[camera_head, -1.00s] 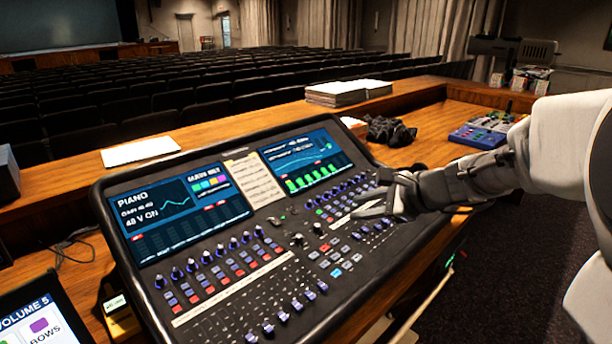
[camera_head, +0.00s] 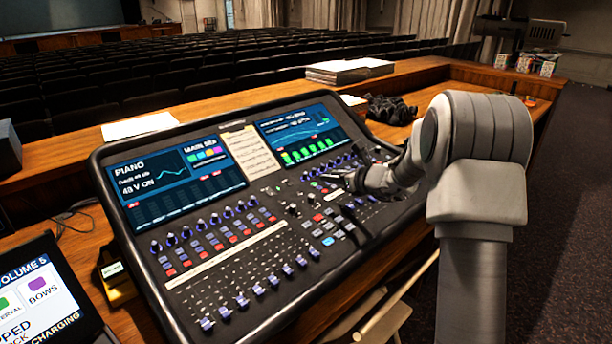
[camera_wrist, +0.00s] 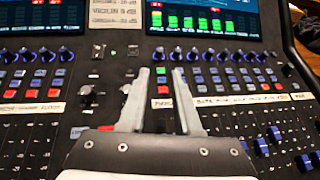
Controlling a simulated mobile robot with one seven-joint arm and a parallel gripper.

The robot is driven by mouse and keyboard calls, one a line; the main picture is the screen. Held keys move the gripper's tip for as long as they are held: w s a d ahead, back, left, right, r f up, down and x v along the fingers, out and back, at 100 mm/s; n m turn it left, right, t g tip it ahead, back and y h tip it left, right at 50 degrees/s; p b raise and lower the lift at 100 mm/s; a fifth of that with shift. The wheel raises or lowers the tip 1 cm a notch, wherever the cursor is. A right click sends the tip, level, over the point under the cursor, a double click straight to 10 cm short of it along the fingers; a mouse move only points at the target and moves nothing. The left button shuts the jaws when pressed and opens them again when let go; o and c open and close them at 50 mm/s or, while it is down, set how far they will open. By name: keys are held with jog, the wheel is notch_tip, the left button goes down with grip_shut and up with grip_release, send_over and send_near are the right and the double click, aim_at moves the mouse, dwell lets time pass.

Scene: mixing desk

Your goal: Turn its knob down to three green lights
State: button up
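The mixing desk (camera_head: 215,265) carries rows of small blue-capped knobs (camera_head: 213,219), which also run across the wrist view (camera_wrist: 213,54). Larger dark knobs (camera_wrist: 86,92) stand left of my gripper in the wrist view, with a small green light (camera_wrist: 113,53) near them. Green level bars (camera_head: 305,153) show on the right screen and at the top of the wrist view (camera_wrist: 189,23). My gripper (camera_wrist: 160,72) is open and empty above the desk's middle. A lit green button and a red button show between its fingers. In the head view my gripper (camera_head: 335,178) is small and its fingers are unclear.
Faders (camera_head: 242,299) line the desk's near edge. A tablet (camera_head: 40,295) is at lower left. Papers (camera_head: 140,126), a paper stack (camera_head: 350,70) and a dark bundle (camera_head: 391,108) lie on the wood behind the desk. My arm covers part of the right side.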

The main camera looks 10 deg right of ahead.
aim_at(306, 174)
jog(key=x, duration=1.3)
jog(key=shift+s+f, duration=0.1)
grip_shut()
